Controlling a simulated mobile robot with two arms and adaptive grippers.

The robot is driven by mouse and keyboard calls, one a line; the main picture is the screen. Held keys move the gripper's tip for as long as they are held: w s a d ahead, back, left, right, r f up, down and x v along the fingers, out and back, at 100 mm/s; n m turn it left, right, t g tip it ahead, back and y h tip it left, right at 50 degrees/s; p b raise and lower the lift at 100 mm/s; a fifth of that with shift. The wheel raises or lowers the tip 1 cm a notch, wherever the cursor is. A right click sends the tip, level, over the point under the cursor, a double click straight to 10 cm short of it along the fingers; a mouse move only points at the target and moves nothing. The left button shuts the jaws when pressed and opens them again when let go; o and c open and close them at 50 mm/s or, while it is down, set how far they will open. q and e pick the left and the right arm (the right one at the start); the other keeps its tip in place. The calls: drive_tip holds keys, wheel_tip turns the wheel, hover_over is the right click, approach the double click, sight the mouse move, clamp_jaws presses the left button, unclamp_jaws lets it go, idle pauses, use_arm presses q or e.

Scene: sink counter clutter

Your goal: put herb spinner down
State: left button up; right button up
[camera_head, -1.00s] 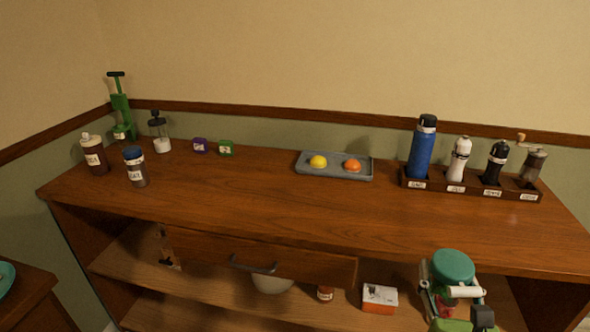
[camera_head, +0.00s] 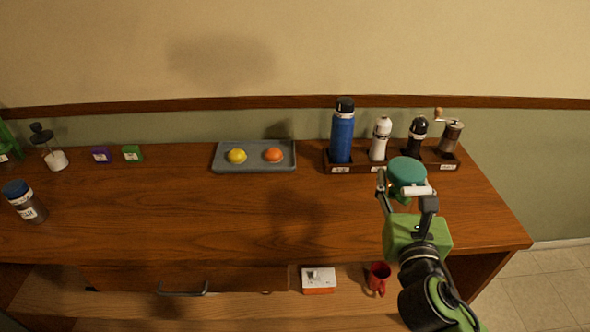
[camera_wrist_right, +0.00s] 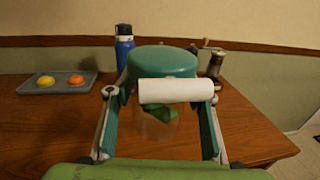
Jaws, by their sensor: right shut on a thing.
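The herb spinner (camera_head: 406,171) has a round teal lid. It also shows in the right wrist view (camera_wrist_right: 165,61), with a clear body and something green inside. A white cylinder (camera_wrist_right: 176,90) lies across its near side, between my fingers. My right gripper (camera_head: 406,192) is shut on the spinner, with one finger on each side. The spinner is over the right part of the wooden counter (camera_head: 280,220), in front of the rack. Its base is largely hidden, so I cannot tell if it touches the counter. My left gripper is out of view.
A dark rack (camera_head: 370,168) holds a blue bottle (camera_head: 342,135), a white mill (camera_head: 380,140), a black mill (camera_head: 417,136) and a crank grinder (camera_head: 450,137). A grey tray (camera_head: 225,168) holds two fruits. A red mug (camera_head: 377,278) stands on the shelf below. The counter's front middle is clear.

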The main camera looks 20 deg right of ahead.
drive_tip(key=shift+s+r, duration=0.1)
drive_tip(key=shift+s, duration=0.05)
drive_tip(key=shift+w+d+f+b, duration=0.3)
drive_tip(key=shift+w+d+f, duration=0.35)
drive_tip(key=shift+w+f, duration=1.6)
drive_tip(key=shift+w+d+f+b, duration=0.25)
drive_tip(key=shift+w+d+f, duration=0.45)
drive_tip(key=shift+w+f, duration=1.5)
drive_tip(key=shift+w+d+f+b, duration=0.3)
drive_tip(key=shift+w+d+f, duration=0.35)
drive_tip(key=shift+w+f, duration=1.55)
drive_tip(key=shift+w, duration=0.1)
drive_tip(key=o, duration=0.8)
drive_tip(key=shift+f, duration=0.15)
drive_tip(key=o, duration=0.5)
